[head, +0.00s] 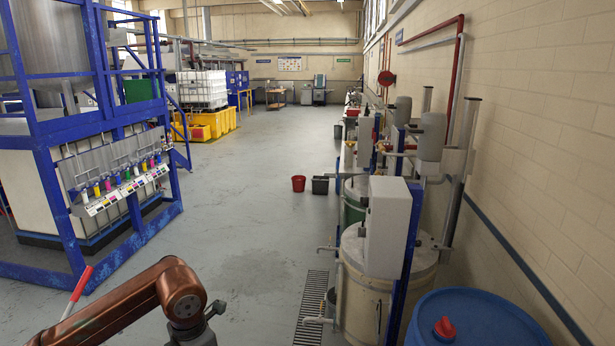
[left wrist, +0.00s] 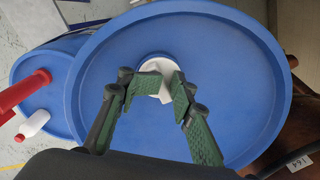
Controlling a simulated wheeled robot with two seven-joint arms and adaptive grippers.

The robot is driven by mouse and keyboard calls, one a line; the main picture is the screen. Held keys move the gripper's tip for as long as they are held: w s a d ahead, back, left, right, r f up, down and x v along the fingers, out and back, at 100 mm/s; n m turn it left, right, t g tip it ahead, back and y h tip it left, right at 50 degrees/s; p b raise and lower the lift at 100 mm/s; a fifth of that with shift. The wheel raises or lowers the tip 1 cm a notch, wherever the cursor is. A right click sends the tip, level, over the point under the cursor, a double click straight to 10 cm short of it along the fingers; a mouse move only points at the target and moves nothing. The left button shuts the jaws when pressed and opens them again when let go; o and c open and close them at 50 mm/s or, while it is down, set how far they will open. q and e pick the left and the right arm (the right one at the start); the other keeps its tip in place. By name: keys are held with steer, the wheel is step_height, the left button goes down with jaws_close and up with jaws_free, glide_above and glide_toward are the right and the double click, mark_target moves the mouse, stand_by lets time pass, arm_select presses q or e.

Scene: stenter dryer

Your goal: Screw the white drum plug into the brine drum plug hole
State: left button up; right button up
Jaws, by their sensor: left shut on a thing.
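My left gripper (left wrist: 160,82) is shut on the white drum plug (left wrist: 163,90) in the left wrist view. Its green-padded fingers sit on both sides of the plug, over the lid of a large blue drum (left wrist: 215,60). The fingers and plug hide most of the hole, so I cannot tell how deep the plug sits. My right gripper is in neither view.
A second blue drum (left wrist: 50,75) stands beside the first, with a red part (left wrist: 25,90) and a white part (left wrist: 35,122) near it. In the head view, a blue drum (head: 480,322) with a red plug (head: 444,328) stands lower right, beside a cream tank (head: 365,280).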

arm_select(q)
steer(key=shift+d, duration=0.1)
jaws_close()
steer(key=m, duration=0.5)
steer(key=shift+s+b, duration=0.2)
steer(key=shift+b, duration=0.2)
steer(key=o, duration=0.5)
jaws_free()
steer(key=shift+a+f, duration=0.1)
steer(key=shift+a, duration=0.1)
steer(key=shift+o, duration=0.2)
steer(key=shift+c, duration=0.9)
